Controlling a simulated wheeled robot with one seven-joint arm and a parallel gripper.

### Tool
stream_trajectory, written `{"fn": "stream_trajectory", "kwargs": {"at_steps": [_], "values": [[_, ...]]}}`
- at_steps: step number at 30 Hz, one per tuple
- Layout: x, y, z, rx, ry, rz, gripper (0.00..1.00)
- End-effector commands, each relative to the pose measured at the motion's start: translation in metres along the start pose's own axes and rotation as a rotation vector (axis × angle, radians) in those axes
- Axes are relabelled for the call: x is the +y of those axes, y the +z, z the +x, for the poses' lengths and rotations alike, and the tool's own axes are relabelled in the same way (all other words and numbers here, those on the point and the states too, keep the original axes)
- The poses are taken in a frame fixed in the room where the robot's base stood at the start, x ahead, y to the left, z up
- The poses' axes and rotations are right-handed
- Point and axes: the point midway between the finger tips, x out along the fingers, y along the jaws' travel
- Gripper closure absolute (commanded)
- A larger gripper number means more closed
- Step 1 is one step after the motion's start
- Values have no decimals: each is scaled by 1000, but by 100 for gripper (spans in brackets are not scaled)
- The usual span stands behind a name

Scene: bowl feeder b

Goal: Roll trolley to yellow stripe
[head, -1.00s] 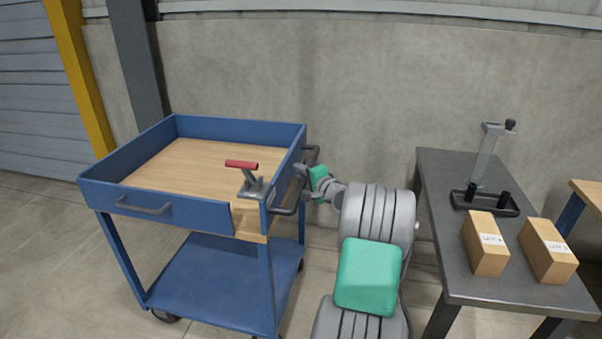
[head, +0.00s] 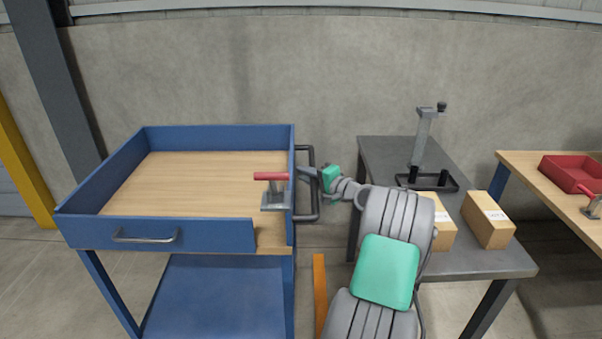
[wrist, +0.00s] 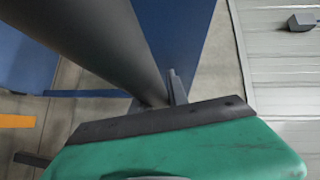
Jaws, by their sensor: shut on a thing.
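The blue trolley (head: 185,235) stands left of my arm in the head view, with a wooden top tray and a blue lower shelf. Its dark push handle (head: 312,185) sticks out on the right side. My gripper (head: 308,174) is at this handle and shut on it. In the wrist view the dark handle bar (wrist: 95,35) runs close across the jaws. A yellow-orange stripe (head: 320,295) lies on the floor just right of the trolley, partly hidden by my arm. It also shows at the left of the wrist view (wrist: 16,121).
A dark grey table (head: 485,262) with a stand (head: 422,140) and two cardboard boxes (head: 488,220) is on the right. A wooden bench (head: 535,170) with a red bin (head: 573,172) is beyond. A concrete wall closes the back.

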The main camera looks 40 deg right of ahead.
Motion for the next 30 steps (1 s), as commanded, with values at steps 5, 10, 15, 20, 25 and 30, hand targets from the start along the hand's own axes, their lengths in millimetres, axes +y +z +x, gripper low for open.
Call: {"fn": "stream_trajectory", "kwargs": {"at_steps": [5, 10, 15, 20, 25, 30], "values": [[3, -9, -10, -7, 0, 0, 100], [4, -13, -13, -6, 0, 0, 100], [4, -14, -14, -3, 1, 0, 100], [4, -14, -14, -3, 0, 0, 73], [4, -13, -14, -4, 0, 0, 59], [4, -13, -14, -4, 0, 0, 59]]}}
